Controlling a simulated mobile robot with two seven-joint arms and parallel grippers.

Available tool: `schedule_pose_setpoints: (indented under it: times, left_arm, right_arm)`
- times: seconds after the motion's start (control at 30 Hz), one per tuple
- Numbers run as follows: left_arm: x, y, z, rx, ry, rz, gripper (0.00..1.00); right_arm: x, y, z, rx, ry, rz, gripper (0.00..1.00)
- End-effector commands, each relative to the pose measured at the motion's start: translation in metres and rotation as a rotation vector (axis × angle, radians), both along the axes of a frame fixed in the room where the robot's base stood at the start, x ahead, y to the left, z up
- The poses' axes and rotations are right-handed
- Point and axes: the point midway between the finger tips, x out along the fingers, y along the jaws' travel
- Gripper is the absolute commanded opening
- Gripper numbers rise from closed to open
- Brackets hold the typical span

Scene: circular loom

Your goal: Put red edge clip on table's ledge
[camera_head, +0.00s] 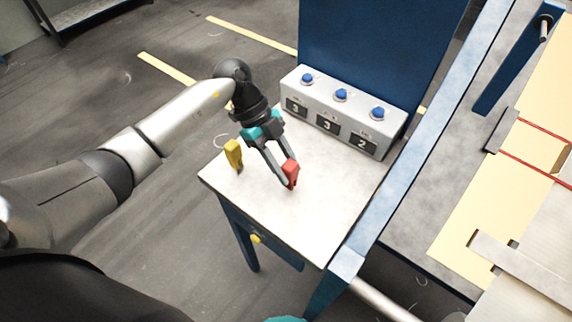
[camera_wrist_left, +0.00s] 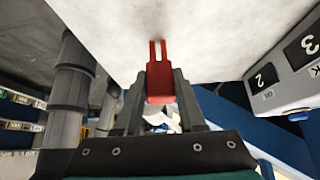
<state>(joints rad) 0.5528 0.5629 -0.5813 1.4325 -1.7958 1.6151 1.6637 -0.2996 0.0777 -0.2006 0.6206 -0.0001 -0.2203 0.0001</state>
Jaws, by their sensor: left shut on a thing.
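My left gripper (camera_head: 281,182) is shut on the red edge clip (camera_head: 291,173), above the white tabletop (camera_head: 325,205) of the small table. The left wrist view shows the red clip (camera_wrist_left: 159,82) between the two fingers (camera_wrist_left: 160,88), its two prongs pointing away from the gripper toward the white table surface (camera_wrist_left: 130,25). I cannot tell whether the clip touches the table. A yellow clip (camera_head: 233,154) sits on the table's left edge.
A grey box (camera_head: 338,115) with blue buttons and number displays stands at the table's back. A tall blue panel (camera_head: 380,50) is behind it. A blue rail (camera_head: 400,170) runs along the right side. The table's front area is clear.

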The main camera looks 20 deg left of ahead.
Motion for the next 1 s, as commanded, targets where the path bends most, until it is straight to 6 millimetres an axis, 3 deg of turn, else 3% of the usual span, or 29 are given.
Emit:
schedule_pose_setpoints:
  times: [0.83,0.87,1.0]
  left_arm:
    - [0.000,0.000,-0.012,0.000,-0.001,0.001,0.00]
    - [0.000,0.000,-0.012,0.000,-0.001,0.001,0.40]
    - [0.000,0.000,-0.011,0.000,-0.001,0.000,0.56]
  right_arm:
    - [0.000,-0.002,-0.009,-0.003,0.000,0.000,0.50]
    - [0.000,-0.002,-0.009,-0.003,0.000,0.000,0.50]
    - [0.000,-0.002,-0.008,-0.003,0.000,0.000,0.50]
